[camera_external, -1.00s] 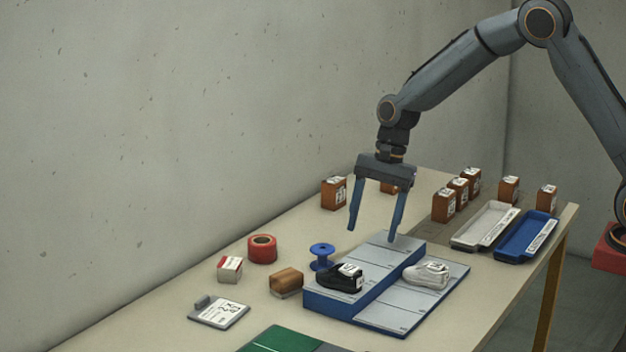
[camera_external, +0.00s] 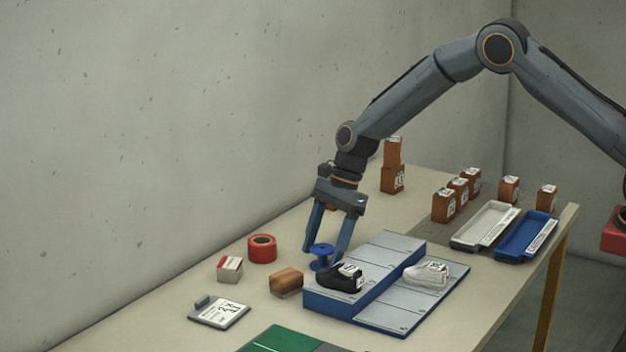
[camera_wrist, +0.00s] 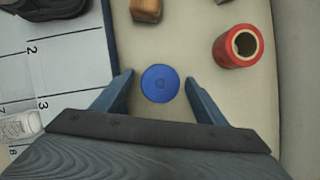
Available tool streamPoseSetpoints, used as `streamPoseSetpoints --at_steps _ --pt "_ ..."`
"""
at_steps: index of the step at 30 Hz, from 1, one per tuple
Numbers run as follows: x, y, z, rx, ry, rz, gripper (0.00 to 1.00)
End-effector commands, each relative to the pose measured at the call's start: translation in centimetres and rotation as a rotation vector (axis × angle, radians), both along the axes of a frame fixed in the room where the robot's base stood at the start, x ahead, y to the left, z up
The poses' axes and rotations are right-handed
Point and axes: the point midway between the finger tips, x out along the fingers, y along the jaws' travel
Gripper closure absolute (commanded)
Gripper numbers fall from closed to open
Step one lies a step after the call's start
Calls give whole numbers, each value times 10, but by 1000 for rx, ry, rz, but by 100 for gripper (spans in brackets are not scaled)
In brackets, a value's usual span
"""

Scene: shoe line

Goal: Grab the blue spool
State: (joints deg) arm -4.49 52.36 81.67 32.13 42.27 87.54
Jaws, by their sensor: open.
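The blue spool (camera_external: 321,251) stands upright on the table, just behind the stepped rack. In the wrist view the spool (camera_wrist: 160,83) shows from above as a round blue disc, just ahead of the gap between my fingertips and near its middle. My gripper (camera_external: 322,251) is open, pointing down, with one finger to each side of the spool. It also shows in the wrist view (camera_wrist: 160,84). I cannot tell whether either finger touches the spool.
The stepped rack (camera_external: 385,247) holds a black shoe (camera_external: 344,278) and a white shoe (camera_external: 427,274) close by. A wooden block (camera_external: 286,281), a red tape roll (camera_external: 262,249) and a small white-and-red box (camera_external: 230,269) lie to the left. Trays and several brown boxes stand right.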

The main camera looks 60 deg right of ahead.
Motion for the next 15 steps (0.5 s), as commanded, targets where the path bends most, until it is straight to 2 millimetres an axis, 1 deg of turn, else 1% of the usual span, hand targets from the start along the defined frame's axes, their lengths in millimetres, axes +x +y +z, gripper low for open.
streamPoseSetpoints --at_steps 4,11,14,15 --pt "1 4 -10 0 0 -1 34" --pt "1 4 -12 0 -1 -1 34" --pt "1 4 -12 0 -1 0 49" --pt "1 4 -12 0 -1 0 56"
